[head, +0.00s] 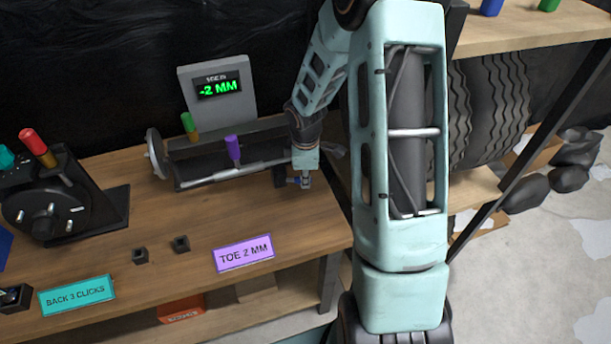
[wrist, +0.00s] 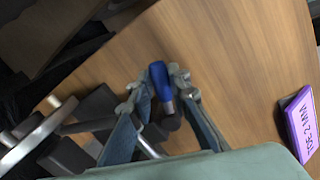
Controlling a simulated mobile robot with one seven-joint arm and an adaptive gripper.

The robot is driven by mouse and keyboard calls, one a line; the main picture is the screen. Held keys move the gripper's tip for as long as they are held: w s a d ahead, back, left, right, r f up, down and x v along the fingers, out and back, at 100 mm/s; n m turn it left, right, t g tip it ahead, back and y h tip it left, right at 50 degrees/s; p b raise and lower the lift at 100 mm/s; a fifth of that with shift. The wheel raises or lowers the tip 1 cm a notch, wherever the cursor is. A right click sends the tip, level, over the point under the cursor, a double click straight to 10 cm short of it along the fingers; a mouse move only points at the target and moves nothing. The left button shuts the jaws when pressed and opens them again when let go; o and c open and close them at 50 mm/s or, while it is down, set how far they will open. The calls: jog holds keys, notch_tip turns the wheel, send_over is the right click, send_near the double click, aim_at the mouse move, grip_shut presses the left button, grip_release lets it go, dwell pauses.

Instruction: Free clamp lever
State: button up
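The clamp lever has a blue handle (wrist: 160,80) on a short metal stem in the wrist view. In the head view a small bit of its blue (head: 296,181) shows at the right end of the toe rig, mostly hidden by my gripper. My gripper (head: 303,183) is low over the bench near its right edge. In the wrist view my gripper (wrist: 162,84) has one finger on each side of the blue handle, which fills the gap between the fingertips.
A purple "TOE 2 MM" plate (head: 244,253) lies in front. A black dial device (head: 50,205) stands at left. Tires (head: 490,105) stand at right.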

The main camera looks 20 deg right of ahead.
jog(key=o, duration=0.4)
jog(key=shift+o, duration=0.2)
jog(key=shift+r, duration=0.15)
notch_tip(320, 180, up, 12)
jog(key=s, duration=0.2)
jog(key=shift+a+f, duration=0.2)
jog(key=shift+a, duration=0.2)
